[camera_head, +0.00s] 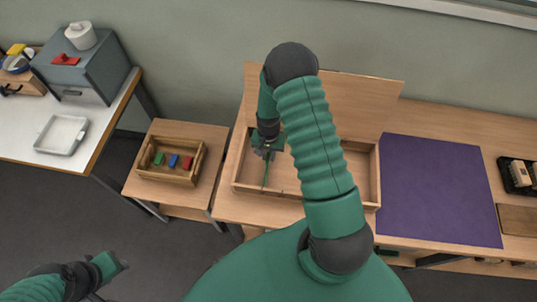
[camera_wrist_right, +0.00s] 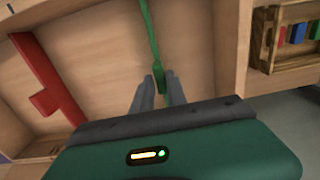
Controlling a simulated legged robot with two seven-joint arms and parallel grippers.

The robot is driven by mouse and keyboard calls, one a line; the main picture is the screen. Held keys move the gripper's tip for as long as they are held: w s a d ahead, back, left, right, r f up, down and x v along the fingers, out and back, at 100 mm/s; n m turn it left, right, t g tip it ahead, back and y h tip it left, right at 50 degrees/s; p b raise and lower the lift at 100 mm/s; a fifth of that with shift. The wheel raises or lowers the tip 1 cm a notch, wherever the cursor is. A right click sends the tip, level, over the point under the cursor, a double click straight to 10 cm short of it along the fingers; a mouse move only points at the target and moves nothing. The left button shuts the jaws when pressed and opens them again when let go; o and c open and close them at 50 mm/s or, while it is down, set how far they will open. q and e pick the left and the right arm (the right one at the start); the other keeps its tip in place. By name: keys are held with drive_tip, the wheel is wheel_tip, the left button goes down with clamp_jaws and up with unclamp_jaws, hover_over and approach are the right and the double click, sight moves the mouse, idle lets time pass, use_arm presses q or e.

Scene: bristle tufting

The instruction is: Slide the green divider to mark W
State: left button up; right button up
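The green divider (camera_wrist_right: 150,35) is a thin upright strip across the inside of a shallow wooden box; it also shows in the head view (camera_head: 266,172). My right gripper (camera_wrist_right: 161,85) is down in the box, with one finger on each side of the divider's green tab, and looks shut on it. In the head view the right gripper (camera_head: 266,153) is at the box's left part. A red divider (camera_wrist_right: 45,75) stands farther left in the wrist view. I cannot make out mark W. My left gripper (camera_head: 112,268) is at the lower left, away from the box.
A small crate (camera_head: 168,176) with coloured blocks is to the left. A purple mat (camera_head: 440,190) lies to the right. A white tray (camera_head: 62,135) sits on the far-left table.

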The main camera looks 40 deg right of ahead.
drive_tip(key=shift+c, duration=1.2)
drive_tip(key=shift+a, duration=0.15)
clamp_jaws()
drive_tip(key=shift+a, duration=0.1)
drive_tip(key=shift+s, duration=0.1)
drive_tip(key=s+d, duration=0.6)
drive_tip(key=s, duration=0.1)
drive_tip(key=s+d, duration=0.2)
drive_tip(key=s, duration=0.2)
drive_tip(key=shift+d, duration=0.4)
drive_tip(key=shift+a, duration=0.1)
